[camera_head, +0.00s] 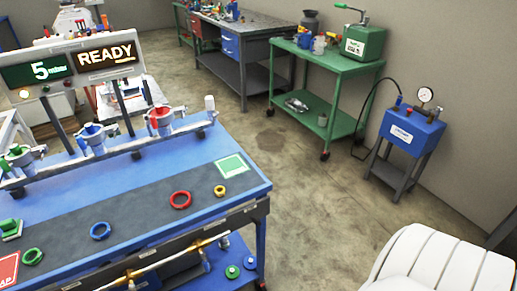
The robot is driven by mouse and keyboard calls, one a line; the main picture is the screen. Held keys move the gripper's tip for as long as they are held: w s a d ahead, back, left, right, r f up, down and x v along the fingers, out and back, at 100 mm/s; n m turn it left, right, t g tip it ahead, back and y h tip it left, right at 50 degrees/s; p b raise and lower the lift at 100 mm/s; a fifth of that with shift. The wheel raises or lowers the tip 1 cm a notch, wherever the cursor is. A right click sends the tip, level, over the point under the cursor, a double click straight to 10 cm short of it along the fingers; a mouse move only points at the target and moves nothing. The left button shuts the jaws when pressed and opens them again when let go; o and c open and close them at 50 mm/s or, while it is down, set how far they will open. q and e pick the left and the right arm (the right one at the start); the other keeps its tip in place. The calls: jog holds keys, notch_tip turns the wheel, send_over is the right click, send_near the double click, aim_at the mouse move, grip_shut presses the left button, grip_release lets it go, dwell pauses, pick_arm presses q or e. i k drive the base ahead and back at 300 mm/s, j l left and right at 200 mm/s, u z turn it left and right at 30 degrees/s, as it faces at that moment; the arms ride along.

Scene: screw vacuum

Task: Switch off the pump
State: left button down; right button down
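A blue box unit (410,133) stands on a small dark stand by the right wall. It has a round dial gauge (425,95) on top, small red and blue fittings, a white label too small to read surely, and a dark hose. It looks like the pump, but I cannot confirm this. Its switch state cannot be made out. A green box machine (363,44) with a lever handle stands on the green cart further back. Neither of my grippers shows in this view.
A blue workbench (256,182) fills the left, with coloured rings, a row of clamps and a display (108,54) reading "5" and "READY". A green cart (331,66) stands behind. Open floor (315,200) lies between. A white ribbed shape fills the bottom right corner.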

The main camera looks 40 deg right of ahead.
aim_at(254, 220)
jog(key=z, duration=1.3)
